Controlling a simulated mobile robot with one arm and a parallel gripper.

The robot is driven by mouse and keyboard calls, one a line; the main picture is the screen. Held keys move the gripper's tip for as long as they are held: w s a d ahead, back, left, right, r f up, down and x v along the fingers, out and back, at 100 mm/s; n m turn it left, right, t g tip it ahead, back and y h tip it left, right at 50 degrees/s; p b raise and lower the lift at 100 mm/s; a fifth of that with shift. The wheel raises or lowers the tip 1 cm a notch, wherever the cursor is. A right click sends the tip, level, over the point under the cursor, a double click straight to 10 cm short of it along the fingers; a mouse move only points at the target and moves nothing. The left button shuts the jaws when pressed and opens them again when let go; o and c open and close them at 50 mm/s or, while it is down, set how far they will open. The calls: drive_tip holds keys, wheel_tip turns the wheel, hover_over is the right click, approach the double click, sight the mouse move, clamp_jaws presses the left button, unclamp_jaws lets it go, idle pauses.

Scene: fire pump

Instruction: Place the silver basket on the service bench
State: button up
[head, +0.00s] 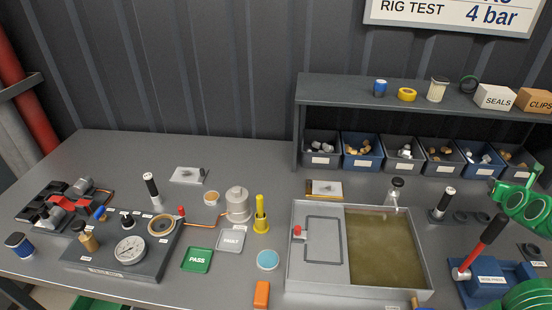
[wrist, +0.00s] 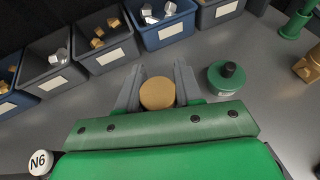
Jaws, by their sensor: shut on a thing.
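In the wrist view my gripper (wrist: 158,78) has its two grey fingers on either side of a round piece with a flat tan face (wrist: 157,93). Only this face shows, so I cannot tell whether it is the silver basket. The piece is over the grey service bench (wrist: 110,125), which also shows in the head view (head: 120,160); its height above the bench is unclear. No fingertips show in the head view, only green parts at the right edge. A pale ribbed cylinder with a tan rim (head: 438,90) stands on the shelf.
Parts bins (wrist: 100,40) line the back of the bench under the shelf (head: 340,92). A green disc with a black knob (wrist: 227,76) sits right of my fingers. A water tray (head: 290,250) and a gauge block (head: 110,270) take up much of the bench.

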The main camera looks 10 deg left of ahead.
drive_tip(key=w+a+r+n+y, duration=0.2)
drive_tip(key=w+a+r+y, duration=0.15)
drive_tip(key=a, duration=1.05)
drive_tip(key=w+a+r+n+y, duration=0.2)
drive_tip(key=w+a+r+n, duration=0.15)
drive_tip(key=a, duration=1.15)
drive_tip(key=w+a+r+n+y, duration=0.2)
drive_tip(key=w+a+r+y, duration=0.15)
drive_tip(key=a, duration=1.05)
drive_tip(key=n+g+y, duration=0.8)
drive_tip(key=n+g, duration=0.1)
drive_tip(key=n, duration=0.2)
hover_over(233, 182)
wheel_tip(233, 182, down, 11)
drive_tip(key=shift+m, duration=0.25)
drive_tip(key=shift+s+f, duration=0.1)
drive_tip(key=shift+f, duration=4.75)
drive_tip(key=o, duration=1)
drive_tip(key=shift+f, duration=0.1)
